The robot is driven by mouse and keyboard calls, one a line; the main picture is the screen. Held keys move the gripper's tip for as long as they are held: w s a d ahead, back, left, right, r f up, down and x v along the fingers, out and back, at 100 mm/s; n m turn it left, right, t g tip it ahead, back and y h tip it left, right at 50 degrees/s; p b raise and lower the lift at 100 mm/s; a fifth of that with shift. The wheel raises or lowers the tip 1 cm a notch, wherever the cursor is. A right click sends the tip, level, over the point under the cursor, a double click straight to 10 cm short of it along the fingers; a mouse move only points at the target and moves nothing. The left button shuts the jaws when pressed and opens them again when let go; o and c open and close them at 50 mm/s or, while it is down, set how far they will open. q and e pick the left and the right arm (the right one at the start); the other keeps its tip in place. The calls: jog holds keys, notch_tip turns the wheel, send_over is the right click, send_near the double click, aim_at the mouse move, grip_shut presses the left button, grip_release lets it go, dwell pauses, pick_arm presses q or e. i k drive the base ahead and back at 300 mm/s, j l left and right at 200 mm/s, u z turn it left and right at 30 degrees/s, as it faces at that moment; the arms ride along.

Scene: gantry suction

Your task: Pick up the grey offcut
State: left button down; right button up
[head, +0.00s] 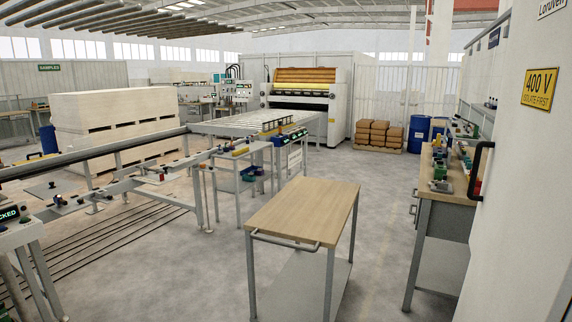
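I cannot make out the grey offcut for certain. Small flat grey pieces lie on the rail frame at the left; one is a flat grey plate (44,190) near the left edge. They are too small to tell if any is the offcut. On the workbench (448,187) at the right, several small grey, green and red items sit close together, and these are also too small to name. Neither of my grippers shows in the head view.
A wood-topped trolley (306,208) with a bare top stands in front. A white cabinet (520,190) with a black handle fills the right edge. Long rails (90,162) run along the left. Concrete floor (385,195) is clear between trolley and workbench. Blue drums (419,132) stand farther back.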

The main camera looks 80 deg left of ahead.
aim_at(45, 191)
jog(key=j+u, duration=0.1)
jog(key=u, duration=4.1)
jog(key=i+z, duration=0.4)
jog(key=i, duration=1.45)
